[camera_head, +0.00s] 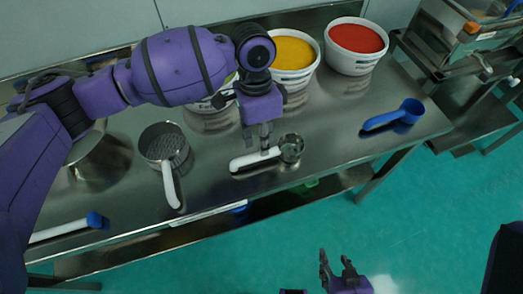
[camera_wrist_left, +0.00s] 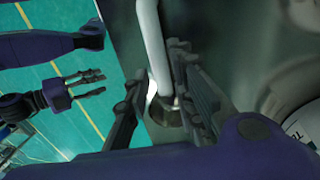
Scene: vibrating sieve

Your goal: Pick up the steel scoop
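The steel scoop (camera_head: 291,148) lies on the steel table, its round cup to the right and its white handle (camera_head: 250,160) to the left. My left gripper (camera_head: 265,143) is directly over the handle near the cup. In the left wrist view my left gripper (camera_wrist_left: 157,98) is open, with the white handle (camera_wrist_left: 152,40) running between its fingers; I see a gap on at least one side. The scoop's cup (camera_wrist_left: 168,116) is partly hidden by the fingers. My right gripper (camera_head: 337,268) is open and empty, low in the head view, away from the table.
A steel strainer (camera_head: 163,142) with a white handle stands left of the scoop. A blue scoop (camera_head: 395,115) lies at the right. Tubs of yellow (camera_head: 293,54) and red (camera_head: 356,42) material stand at the back. A white-handled tool with a blue end (camera_head: 95,220) lies at the left.

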